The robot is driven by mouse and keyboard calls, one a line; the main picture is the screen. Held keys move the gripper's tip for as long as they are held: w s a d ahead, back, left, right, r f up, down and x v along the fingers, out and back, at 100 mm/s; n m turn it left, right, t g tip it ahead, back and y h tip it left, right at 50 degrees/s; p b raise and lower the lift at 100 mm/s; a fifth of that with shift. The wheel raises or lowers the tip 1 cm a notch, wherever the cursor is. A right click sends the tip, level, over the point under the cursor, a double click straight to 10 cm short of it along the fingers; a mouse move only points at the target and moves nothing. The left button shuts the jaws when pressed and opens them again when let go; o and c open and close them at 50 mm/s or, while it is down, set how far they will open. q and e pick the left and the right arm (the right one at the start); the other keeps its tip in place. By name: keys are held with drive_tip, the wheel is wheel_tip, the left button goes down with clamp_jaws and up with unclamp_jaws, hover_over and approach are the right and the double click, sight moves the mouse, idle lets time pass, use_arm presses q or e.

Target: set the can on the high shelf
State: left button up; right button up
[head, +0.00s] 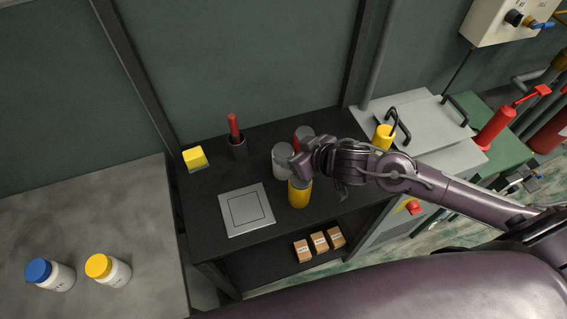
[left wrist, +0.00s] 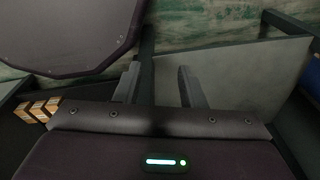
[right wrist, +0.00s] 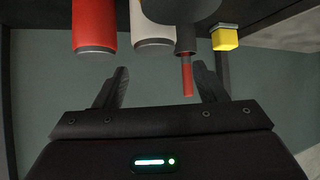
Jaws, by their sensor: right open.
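Several cylinders that could be the can stand on the black shelf top (head: 258,240): a yellow one (head: 299,196), a pale grey one (head: 282,160) and a red-and-grey one behind. My right gripper (head: 302,160) is open, just above and behind the yellow cylinder, partly covering the group. In the right wrist view a red cylinder (right wrist: 94,25) and a white one (right wrist: 152,22) appear upside down beyond its fingers (right wrist: 162,88), with nothing between them. My left gripper (left wrist: 158,85) is open and empty; it is outside the head view.
A dark cup (head: 238,148) with a red handle, a yellow block (head: 195,158) and a square plate (head: 246,209) share the shelf top. Small boxes (head: 320,242) sit on the lower shelf.

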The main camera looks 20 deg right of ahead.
sight(288, 154)
drive_tip(key=shift+w+a+f, duration=0.1)
drive_tip(key=shift+w+f, duration=0.75)
drive_tip(key=shift+f, duration=0.1)
drive_tip(key=w+f, duration=0.1)
drive_tip(key=w+a+f+p, duration=0.1)
drive_tip(key=f, duration=0.1)
drive_tip(key=shift+w+f, duration=0.2)
drive_tip(key=shift+w, duration=0.05)
use_arm(q)
drive_tip(key=shift+s+d+r, duration=0.45)
drive_tip(key=shift+s+d, duration=0.1)
drive_tip(key=shift+d, duration=0.2)
use_arm(e)
drive_tip(key=shift+w+a+f, duration=0.15)
drive_tip(key=shift+w+f, duration=0.15)
drive_tip(key=shift+f, duration=0.05)
